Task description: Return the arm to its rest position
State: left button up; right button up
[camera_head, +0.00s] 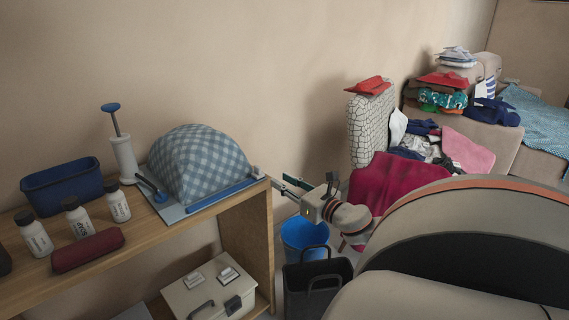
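My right gripper (284,186) is at mid-picture, just off the right end of the wooden shelf (262,235). Its wrist (348,216) comes from the lower right. Its two thin fingers point left and stand apart, with nothing visible between them. The fingertips are close to the shelf's corner; I cannot tell whether they touch it. My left gripper is out of view. My own rounded grey and orange body part fills the lower right and hides part of the room.
On the shelf are a checked domed cloth (198,163), a blue bin (62,186), white bottles (77,217) and a dark red case (88,249). Below the gripper stand a blue bucket (303,238) and a black bin (318,280). Laundry piles (430,150) lie at right.

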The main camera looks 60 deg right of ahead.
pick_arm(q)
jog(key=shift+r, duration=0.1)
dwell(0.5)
